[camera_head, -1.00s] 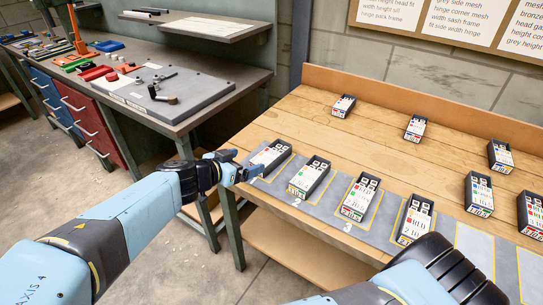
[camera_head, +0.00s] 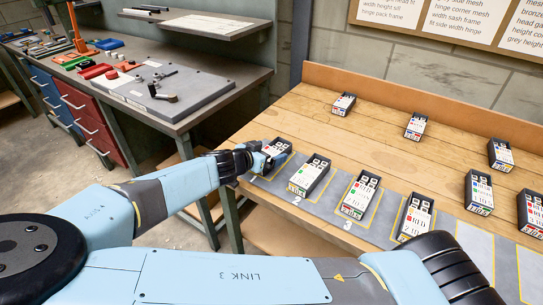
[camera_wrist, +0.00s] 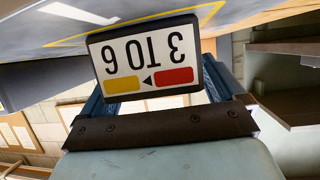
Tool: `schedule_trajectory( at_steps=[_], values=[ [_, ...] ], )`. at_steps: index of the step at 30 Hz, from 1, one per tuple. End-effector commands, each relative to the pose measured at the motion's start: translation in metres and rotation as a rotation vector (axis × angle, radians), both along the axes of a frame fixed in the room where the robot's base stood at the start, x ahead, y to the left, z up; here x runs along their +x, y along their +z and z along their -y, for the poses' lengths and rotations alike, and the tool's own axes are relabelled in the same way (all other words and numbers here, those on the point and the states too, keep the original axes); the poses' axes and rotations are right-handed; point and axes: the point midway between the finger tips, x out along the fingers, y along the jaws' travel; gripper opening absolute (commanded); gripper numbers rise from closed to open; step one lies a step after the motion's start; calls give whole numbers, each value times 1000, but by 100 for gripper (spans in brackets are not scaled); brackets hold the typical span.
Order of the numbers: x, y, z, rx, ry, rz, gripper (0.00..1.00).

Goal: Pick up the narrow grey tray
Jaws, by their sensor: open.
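Several similar dark grey trays with printed white labels stand on the wooden bench, so I cannot tell by looks alone which one is the narrow one. My gripper (camera_head: 268,161) is at the leftmost tray (camera_head: 281,147), on the grey strip, and partly hides its near end. In the wrist view this tray's end (camera_wrist: 146,60) shows upside down, with the label "3 TO 6", a yellow patch and a red patch. My gripper's fingers are open, one on each side of that end. Whether they touch it is unclear.
The second tray (camera_head: 310,174), third tray (camera_head: 360,197) and fourth tray (camera_head: 415,217) stand to the right in yellow-outlined places. More trays stand further back, including one (camera_head: 343,104). A side bench (camera_head: 200,62) with tools is at the left.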

Motion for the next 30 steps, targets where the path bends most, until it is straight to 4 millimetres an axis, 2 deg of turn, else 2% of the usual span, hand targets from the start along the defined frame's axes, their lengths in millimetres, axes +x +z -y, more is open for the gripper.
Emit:
schedule_trajectory(
  at_steps=[9, 27, 30],
  values=[
    [4, -2, 2, 1, 1, -1, 96],
    [3, -2, 2, 1, 1, -1, 38],
    [3, -1, 2, 0, 1, 0, 35]
  ],
)
